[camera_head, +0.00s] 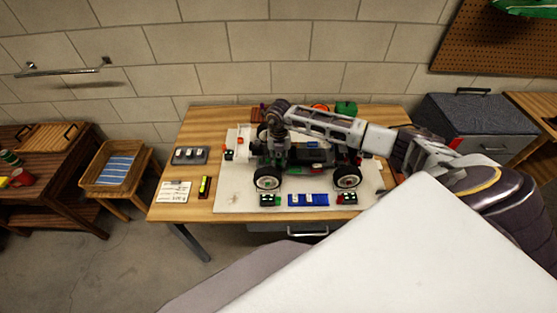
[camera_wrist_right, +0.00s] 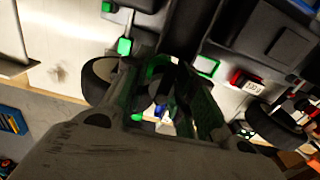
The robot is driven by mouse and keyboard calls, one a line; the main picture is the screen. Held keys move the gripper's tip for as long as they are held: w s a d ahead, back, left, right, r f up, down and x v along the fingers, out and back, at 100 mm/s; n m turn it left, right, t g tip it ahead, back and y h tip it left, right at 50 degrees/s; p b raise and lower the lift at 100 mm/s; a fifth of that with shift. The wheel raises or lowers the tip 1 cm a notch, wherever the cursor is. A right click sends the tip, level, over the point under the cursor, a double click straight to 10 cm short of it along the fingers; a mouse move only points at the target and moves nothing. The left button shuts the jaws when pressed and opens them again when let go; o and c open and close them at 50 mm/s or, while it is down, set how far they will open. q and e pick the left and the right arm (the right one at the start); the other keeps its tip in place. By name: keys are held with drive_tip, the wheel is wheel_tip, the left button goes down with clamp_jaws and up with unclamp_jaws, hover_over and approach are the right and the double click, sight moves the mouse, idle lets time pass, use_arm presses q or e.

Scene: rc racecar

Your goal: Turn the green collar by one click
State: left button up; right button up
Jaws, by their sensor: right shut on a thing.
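The RC car (camera_head: 312,157) stands on a pale mat on the table, its wheels showing at the front side. My right gripper (camera_head: 279,152) reaches down onto the left end of the car. In the right wrist view my right gripper (camera_wrist_right: 163,105) has its fingers close around a green part (camera_wrist_right: 157,72) near a wheel (camera_wrist_right: 98,75). This appears to be the green collar, mostly hidden by the fingers, so its turn position cannot be read. My left gripper is not in view.
A grey tray (camera_head: 190,155), a white card (camera_head: 174,191) and a yellow-green item (camera_head: 204,187) lie at the table's left.

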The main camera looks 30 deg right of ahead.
drive_tip(key=shift+n+b, duration=0.3)
drive_tip(key=shift+n, duration=0.4)
drive_tip(key=o, duration=1)
drive_tip(key=shift+r, duration=6.05)
drive_tip(key=shift+f, duration=0.1)
